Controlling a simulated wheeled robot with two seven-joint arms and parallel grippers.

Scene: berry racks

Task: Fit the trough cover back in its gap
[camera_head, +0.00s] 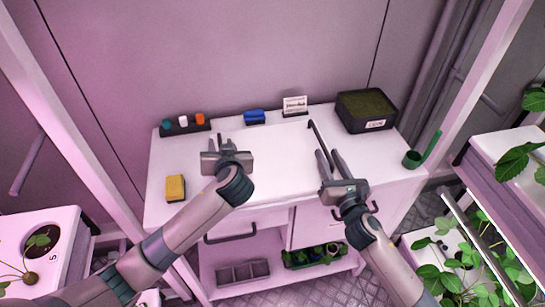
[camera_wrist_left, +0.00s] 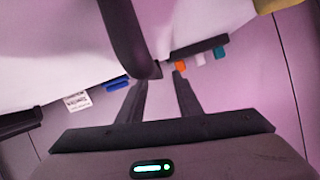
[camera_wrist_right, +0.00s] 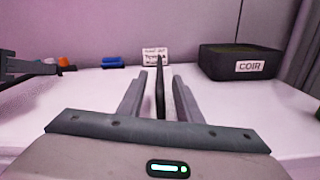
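The trough cover appears to be the bright white panel (camera_head: 283,160) in the middle of the worktop. A dark bar handle (camera_head: 314,130) runs along its right side. This handle shows between the fingers in the right wrist view (camera_wrist_right: 159,90). My right gripper (camera_head: 328,154) is open, with a finger on either side of the bar and visible gaps. My left gripper (camera_head: 226,144) is open at the panel's left side. A second dark bar (camera_wrist_left: 124,38) ends between its fingertips in the left wrist view; in the head view the gripper hides it. I cannot tell whether the panel sits flush.
On the worktop are a marker holder (camera_head: 184,129), a blue item (camera_head: 254,117), a white card (camera_head: 295,104), a dark coir box (camera_head: 366,109), a yellow sponge (camera_head: 175,188) and a green scoop (camera_head: 420,152). Plant racks stand left and right. The cart's shelf below holds trays.

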